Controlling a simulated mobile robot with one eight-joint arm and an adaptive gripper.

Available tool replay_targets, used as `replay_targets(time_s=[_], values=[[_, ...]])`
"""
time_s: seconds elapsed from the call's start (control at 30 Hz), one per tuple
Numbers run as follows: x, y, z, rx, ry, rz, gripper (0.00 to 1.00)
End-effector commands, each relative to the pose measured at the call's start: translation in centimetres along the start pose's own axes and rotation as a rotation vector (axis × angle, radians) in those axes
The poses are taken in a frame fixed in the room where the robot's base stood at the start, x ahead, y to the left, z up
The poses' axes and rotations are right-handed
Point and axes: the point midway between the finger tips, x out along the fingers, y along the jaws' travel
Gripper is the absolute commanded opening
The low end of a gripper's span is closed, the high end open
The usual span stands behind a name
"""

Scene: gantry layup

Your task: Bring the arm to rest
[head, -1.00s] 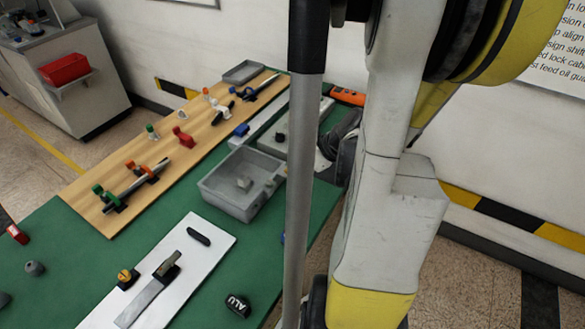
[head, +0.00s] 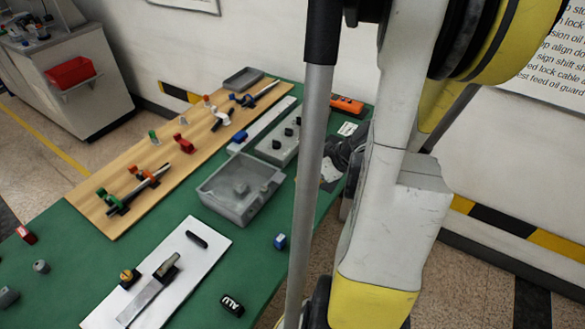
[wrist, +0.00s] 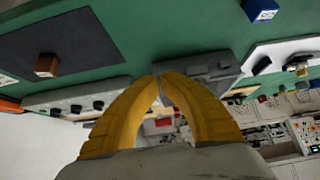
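My arm shows in the head view as large white and yellow links (head: 395,215) on the right side, in front of the wall and the table's right edge. My gripper (wrist: 160,77) shows in the wrist view as two yellow fingers curving together, their tips meeting or almost meeting. Nothing shows between them. The fingers appear clear of the table things behind them. I cannot make out the gripper in the head view.
The green table (head: 70,265) holds a wooden board (head: 150,165) with clamps, a grey tray (head: 212,200), a white plate (head: 205,262), a grey knobbed box (head: 268,150) and a blue block (head: 280,241). A red bin (head: 70,73) sits on a cabinet at the left.

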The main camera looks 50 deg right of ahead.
Motion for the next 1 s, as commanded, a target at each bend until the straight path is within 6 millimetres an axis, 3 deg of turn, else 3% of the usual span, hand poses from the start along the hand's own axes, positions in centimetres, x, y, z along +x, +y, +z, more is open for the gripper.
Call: replay_targets(time_s=[0.1,0.23,0.63,0.77,0.87,1.0], values=[[-0.8,0.1,2.2,0.005,0.0,0.003,0.0],[-1.3,0.1,3.7,0.003,0.0,0.002,0.0],[-1.4,-0.2,4.1,0.0,-0.004,-0.003,0.0],[-1.0,-1.7,1.8,0.017,-0.043,-0.017,0.0],[-0.6,-4.3,-1.4,0.04,-0.098,-0.022,0.0],[-0.7,-9.4,-6.1,0.071,-0.167,0.001,0.0]])
